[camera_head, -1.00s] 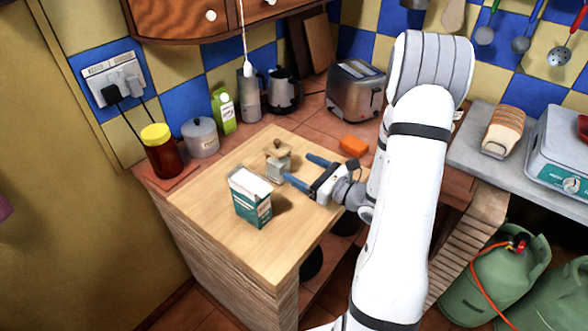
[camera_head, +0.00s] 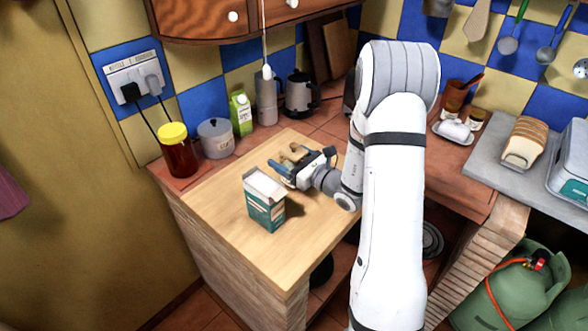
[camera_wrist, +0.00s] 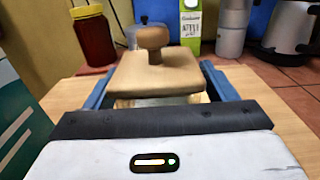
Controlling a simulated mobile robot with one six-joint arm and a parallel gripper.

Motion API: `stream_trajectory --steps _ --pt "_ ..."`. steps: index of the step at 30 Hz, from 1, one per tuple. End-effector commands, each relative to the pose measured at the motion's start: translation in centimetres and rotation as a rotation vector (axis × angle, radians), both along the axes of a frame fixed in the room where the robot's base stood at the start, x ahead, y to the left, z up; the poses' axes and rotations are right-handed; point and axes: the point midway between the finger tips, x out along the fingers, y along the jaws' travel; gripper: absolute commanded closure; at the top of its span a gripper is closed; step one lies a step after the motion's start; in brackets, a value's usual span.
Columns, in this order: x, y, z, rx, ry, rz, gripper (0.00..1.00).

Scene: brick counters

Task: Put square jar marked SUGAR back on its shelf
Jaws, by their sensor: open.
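The square jar (camera_head: 293,154) with a wooden lid and round knob stands on the wooden block top, largely hidden behind my gripper (camera_head: 299,160) in the head view. In the wrist view its lid (camera_wrist: 158,78) fills the space between the two blue fingers of my gripper (camera_wrist: 158,72). The fingers are open, one on each side of the jar, with small gaps beside the lid. A little of the pale body shows below the lid. No SUGAR marking is readable in either view.
A green and white open carton (camera_head: 265,205) stands close to my gripper on the near side. Behind are a red jar with yellow lid (camera_head: 178,155), a grey pot (camera_head: 215,140), a green carton (camera_head: 240,115) and a kettle (camera_head: 299,95). The block's front is clear.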

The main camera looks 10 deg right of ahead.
Motion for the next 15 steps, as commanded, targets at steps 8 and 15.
stream_trajectory --steps 8,15 --pt "-0.03 0.01 -0.01 0.0 0.0 0.001 0.38" --pt "-0.04 0.02 0.0 0.0 0.0 0.001 0.58"
